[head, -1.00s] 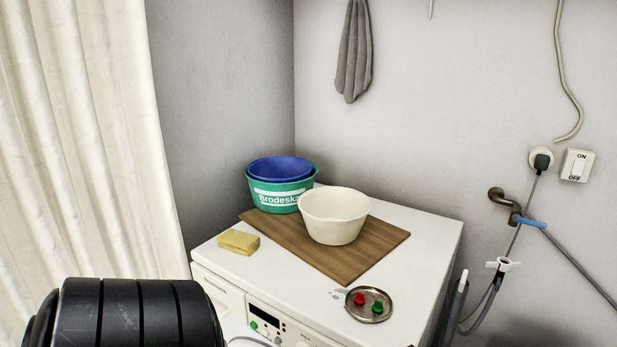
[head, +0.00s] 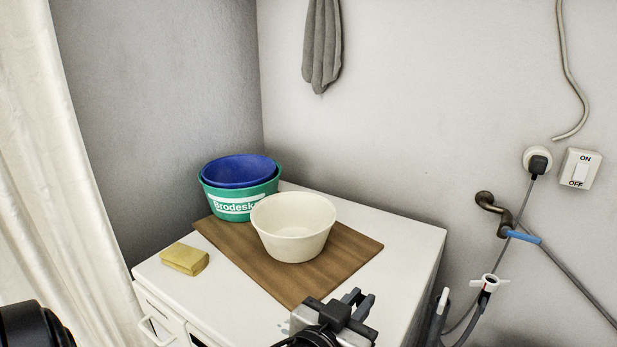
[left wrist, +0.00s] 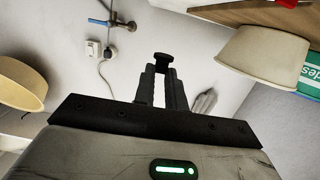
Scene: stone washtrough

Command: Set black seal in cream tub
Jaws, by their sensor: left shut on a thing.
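The cream tub (head: 293,240) stands upright on a brown wooden board (head: 345,258) on the white machine; its inside looks empty. The tub also shows in the left wrist view (left wrist: 262,55) at the upper right. My left gripper (head: 361,302) is in front of the board, low in the head view, to the right of and nearer than the tub. In the left wrist view its fingers are shut on the black seal (left wrist: 162,61), a small dark piece at the fingertips. The seal is hard to tell from the dark fingers in the head view. My right gripper is out of view.
A blue basin (head: 240,170) nested in a green tub (head: 228,204) stands behind and left of the cream tub. A yellow sponge (head: 185,259) lies left of the board. A tan bowl-like thing (left wrist: 20,85) shows in the left wrist view. Taps and hoses (head: 490,285) are at right.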

